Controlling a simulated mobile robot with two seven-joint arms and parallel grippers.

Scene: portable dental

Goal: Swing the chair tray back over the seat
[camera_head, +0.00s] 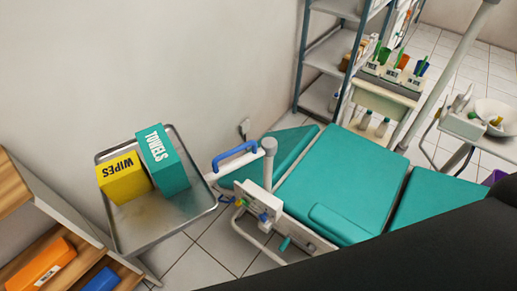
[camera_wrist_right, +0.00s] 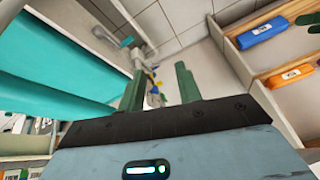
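The metal chair tray (camera_head: 150,228) is swung out to the left of the teal dental chair (camera_head: 340,185), away from the seat. It carries a yellow WIPES box (camera_head: 122,178) and a teal TOWELS box (camera_head: 163,162). A blue handle (camera_head: 236,153) sits on the tray's arm by the grey post (camera_head: 268,160). My right gripper (camera_wrist_right: 159,76) shows in the right wrist view with its two green fingers apart and nothing between them. The chair's teal surface (camera_wrist_right: 60,60) is left of it there. My left gripper is not in view.
A wooden shelf with an orange box (camera_head: 40,263) and a blue box (camera_head: 101,280) stands at the lower left. A metal rack (camera_head: 328,52) and a small cart (camera_head: 382,98) are behind the chair. A black shape, likely my arm, covers the lower right.

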